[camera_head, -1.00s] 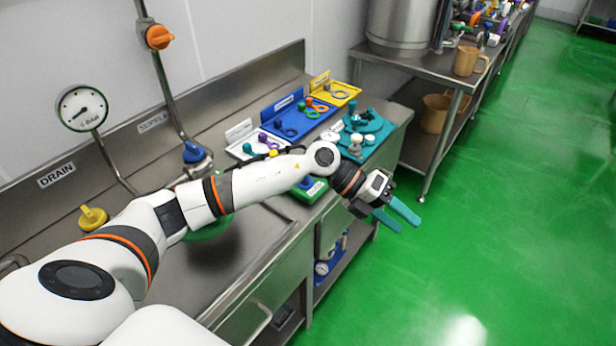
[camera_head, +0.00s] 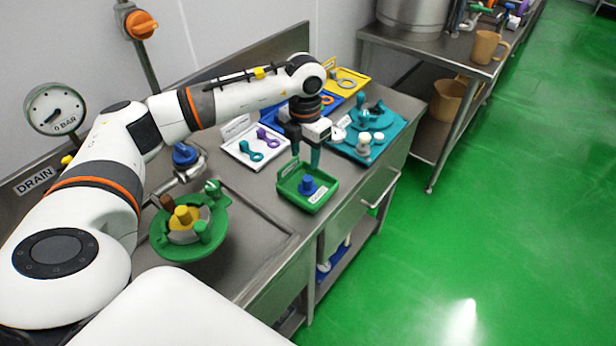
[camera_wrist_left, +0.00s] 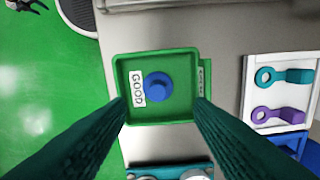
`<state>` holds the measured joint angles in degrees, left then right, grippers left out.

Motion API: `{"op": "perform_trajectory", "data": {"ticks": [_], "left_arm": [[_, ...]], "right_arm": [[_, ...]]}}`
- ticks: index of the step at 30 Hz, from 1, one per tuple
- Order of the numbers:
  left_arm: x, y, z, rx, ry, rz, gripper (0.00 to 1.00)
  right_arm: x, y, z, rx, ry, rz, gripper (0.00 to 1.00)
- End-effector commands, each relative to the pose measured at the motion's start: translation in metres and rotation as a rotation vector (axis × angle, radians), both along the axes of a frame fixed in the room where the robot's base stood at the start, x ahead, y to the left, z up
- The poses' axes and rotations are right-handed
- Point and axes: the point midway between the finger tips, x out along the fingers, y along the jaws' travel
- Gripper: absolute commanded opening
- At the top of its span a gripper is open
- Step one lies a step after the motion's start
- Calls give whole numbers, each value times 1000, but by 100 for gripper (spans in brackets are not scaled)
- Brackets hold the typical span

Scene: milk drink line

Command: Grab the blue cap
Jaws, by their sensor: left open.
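The blue cap (camera_head: 307,185) sits in a small green tray (camera_head: 322,204) with a white label, near the front edge of the steel counter. In the left wrist view the blue cap (camera_wrist_left: 158,86) lies inside the green tray (camera_wrist_left: 185,115), beside a label reading GOOD. My left gripper (camera_head: 305,161) is open, pointing down above the tray. In the left wrist view its teal fingers (camera_wrist_left: 160,105) are spread, one on each side of the tray's near part, with nothing between them. My right gripper is not in view.
A white tray (camera_head: 229,146) with teal and purple parts lies behind the green tray. A teal tray (camera_head: 377,155) with fittings stands to the right. A green round fixture (camera_head: 160,245) with a yellow knob is at the left. Bare counter separates it from the green tray.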

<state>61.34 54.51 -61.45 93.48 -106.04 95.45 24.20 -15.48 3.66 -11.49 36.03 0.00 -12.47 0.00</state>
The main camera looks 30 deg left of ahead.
Motion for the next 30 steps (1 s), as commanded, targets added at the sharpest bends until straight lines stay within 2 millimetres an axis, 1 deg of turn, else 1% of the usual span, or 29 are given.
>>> {"op": "perform_trajectory", "data": {"ticks": [1,3,6,8,11,14,15,18,21,23,29,30], "left_arm": [[-1,0,-8,0,5,0,48],[-1,0,-20,0,5,0,48],[0,-1,-32,-2,2,-1,48],[0,-1,-37,-3,2,-1,48],[1,-1,-43,-2,2,-1,48],[3,-2,-53,-1,3,0,48],[4,-3,-60,-3,4,0,48],[6,-3,-76,-1,3,0,48],[6,-3,-88,-3,2,-1,48],[6,-3,-91,-3,1,0,48],[7,-3,-93,-2,-1,-1,48],[7,-3,-93,-2,-1,-1,46]], "right_arm": [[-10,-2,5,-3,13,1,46],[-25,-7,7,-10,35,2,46],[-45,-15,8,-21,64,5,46],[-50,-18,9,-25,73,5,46],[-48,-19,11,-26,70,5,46],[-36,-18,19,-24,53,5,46],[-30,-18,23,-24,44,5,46],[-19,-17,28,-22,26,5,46],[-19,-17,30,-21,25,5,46],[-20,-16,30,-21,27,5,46],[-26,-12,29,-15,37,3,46],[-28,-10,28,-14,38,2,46]]}}
